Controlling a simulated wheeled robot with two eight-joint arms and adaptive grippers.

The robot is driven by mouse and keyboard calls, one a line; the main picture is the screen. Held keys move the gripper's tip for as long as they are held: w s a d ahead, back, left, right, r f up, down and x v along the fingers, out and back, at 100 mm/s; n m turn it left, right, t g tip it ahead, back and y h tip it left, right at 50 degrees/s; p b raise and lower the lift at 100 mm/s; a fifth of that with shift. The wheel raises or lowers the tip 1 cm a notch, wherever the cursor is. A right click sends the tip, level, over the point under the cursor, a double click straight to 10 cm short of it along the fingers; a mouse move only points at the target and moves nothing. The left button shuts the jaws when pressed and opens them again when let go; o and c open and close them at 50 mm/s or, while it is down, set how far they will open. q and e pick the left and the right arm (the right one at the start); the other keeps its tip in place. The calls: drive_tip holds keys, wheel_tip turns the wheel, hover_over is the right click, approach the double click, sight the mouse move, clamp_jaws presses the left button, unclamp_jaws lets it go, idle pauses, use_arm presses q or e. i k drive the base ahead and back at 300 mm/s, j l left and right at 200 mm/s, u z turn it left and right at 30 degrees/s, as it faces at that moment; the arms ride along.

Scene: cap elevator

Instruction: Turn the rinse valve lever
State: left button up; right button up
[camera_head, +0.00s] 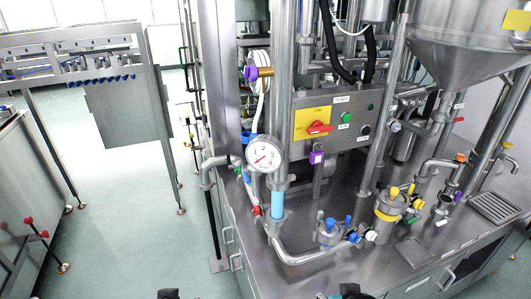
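No label that I can read marks the rinse valve lever. Coloured handles show at several places: a red handle (318,128) on the yellow plate of the control box, a purple piece (317,158) below it, and a purple-and-brass valve (256,72) on the upper pipe. A yellow-banded valve body (390,205) with yellow handles and a smaller blue-topped fitting (329,232) stand on the steel counter. Small dark parts of my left gripper (168,293) and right gripper (352,290) show at the bottom edge, apart from all handles. Their fingers are cut off.
The steel counter (355,262) carries a pressure gauge (263,154), a curved pipe (300,255) and a drain grate (498,207). A steel hopper (460,50) hangs at the upper right. A conveyor frame (125,110) stands at the left. The floor (135,245) between is clear.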

sight(459, 194)
drive_tip(key=l+z, duration=0.3)
drive_tip(key=l, duration=0.45)
drive_tip(key=l+z, duration=0.3)
drive_tip(key=l, duration=0.45)
drive_tip(key=i+l+z, duration=0.1)
drive_tip(key=l+z, duration=0.2)
drive_tip(key=l, duration=0.4)
